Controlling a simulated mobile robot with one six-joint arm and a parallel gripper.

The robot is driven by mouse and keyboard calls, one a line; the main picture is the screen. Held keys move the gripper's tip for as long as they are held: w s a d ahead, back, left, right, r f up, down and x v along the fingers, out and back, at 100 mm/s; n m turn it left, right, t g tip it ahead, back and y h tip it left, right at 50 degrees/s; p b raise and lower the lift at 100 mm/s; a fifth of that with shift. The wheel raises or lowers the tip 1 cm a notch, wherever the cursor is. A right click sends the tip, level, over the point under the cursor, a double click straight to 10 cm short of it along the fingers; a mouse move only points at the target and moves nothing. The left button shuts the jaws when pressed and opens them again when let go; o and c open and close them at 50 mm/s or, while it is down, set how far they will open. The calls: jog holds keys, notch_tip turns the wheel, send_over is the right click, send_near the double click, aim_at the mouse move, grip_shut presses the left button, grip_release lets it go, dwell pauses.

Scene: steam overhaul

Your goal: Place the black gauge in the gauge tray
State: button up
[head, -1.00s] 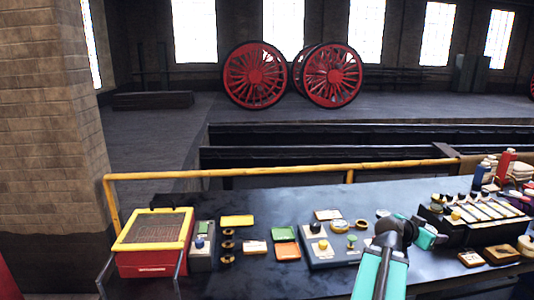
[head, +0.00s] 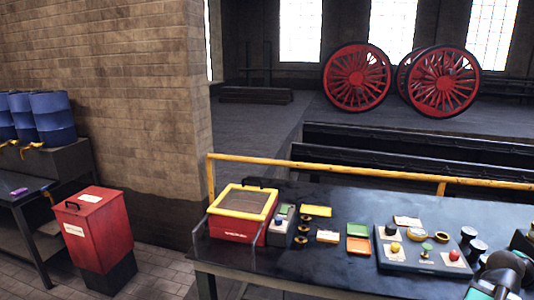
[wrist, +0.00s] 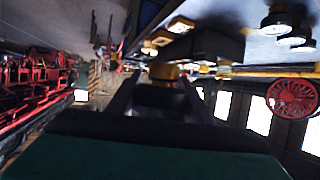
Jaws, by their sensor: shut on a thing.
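In the wrist view my gripper (wrist: 165,88) is shut on a small round piece (wrist: 165,72) with a brass-coloured rim and a dark body. It looks like the black gauge, but its face is hidden and the picture is blurred. In the head view only part of my arm shows at the lower right corner, and the held piece cannot be made out.
On the dark bench (head: 300,270) stand a red bin with a yellow rim (head: 240,238), a green plate (head: 357,229) and an orange plate (head: 358,245). Dark round pieces (head: 478,246) stand right of the tray. A yellow rail (head: 330,168) runs behind. A red box (head: 95,235) stands left.

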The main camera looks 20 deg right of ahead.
jog(key=w+a+n+t, duration=0.3)
jog(key=w+a, duration=0.1)
jog(key=w, duration=0.8)
jog(key=w+a+n+t, duration=0.2)
jog(key=w+a+t, duration=0.15)
jog(key=w, duration=0.75)
jog(key=w+a+r+n+t+y, duration=0.15)
jog(key=w+a+n+t, duration=0.35)
jog(key=w+a, duration=1.3)
jog(key=w+a+r+n+t+y, duration=0.1)
jog(key=w+a+n+t+y, duration=0.15)
jog(key=w+a, duration=0.6)
jog(key=w+a+n+t+y, duration=0.1)
jog(key=w+a+n+y, duration=0.35)
jog(key=a, duration=0.75)
jog(key=w+a+r+n+t+y+b, duration=0.1)
jog(key=w+a+n+y, duration=0.15)
jog(key=a, duration=0.95)
jog(key=w+a+r+n+t+y, duration=0.15)
jog(key=w+a, duration=0.25)
jog(key=a, duration=0.8)
notch_tip(320, 180, down, 10)
jog(key=b, duration=0.9)
jog(key=shift+d+r+g, duration=0.15)
jog(key=shift+d+g, duration=0.05)
jog(key=shift+g, duration=0.25)
jog(key=shift+w+y, duration=0.1)
jog(key=shift+y, duration=0.15)
